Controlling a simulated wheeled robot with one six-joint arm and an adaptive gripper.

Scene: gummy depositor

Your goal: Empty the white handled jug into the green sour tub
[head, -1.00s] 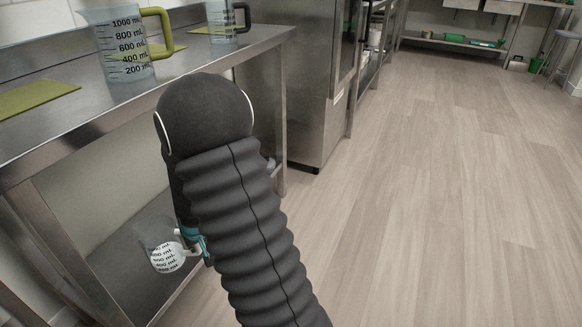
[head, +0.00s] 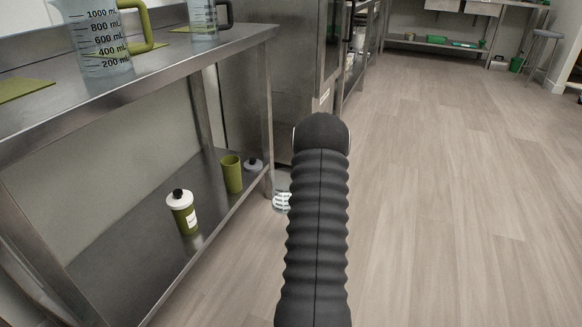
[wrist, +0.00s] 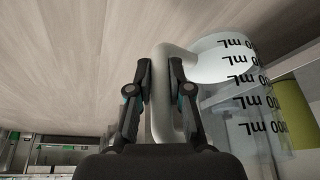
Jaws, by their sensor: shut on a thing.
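My gripper (wrist: 160,82) is shut on the white handle (wrist: 162,105) of a clear jug (wrist: 238,90) with black mL marks. White contents (wrist: 222,62) show inside the jug in the wrist view, where the marks appear upside down. In the head view the jug (head: 281,201) shows only in part, beside my arm and just off the shelf's end. My arm hides the gripper there. I cannot make out a green sour tub for certain. Small green things (head: 466,44) are far off on a low shelf at the back.
A steel table (head: 150,80) at left bears two measuring jugs, one green-handled (head: 105,40), one dark-handled (head: 203,18). Its lower shelf holds a white-lidded olive bottle (head: 183,212) and an olive cup (head: 231,174). A stool (head: 546,45) stands far right. The floor (head: 450,190) is clear.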

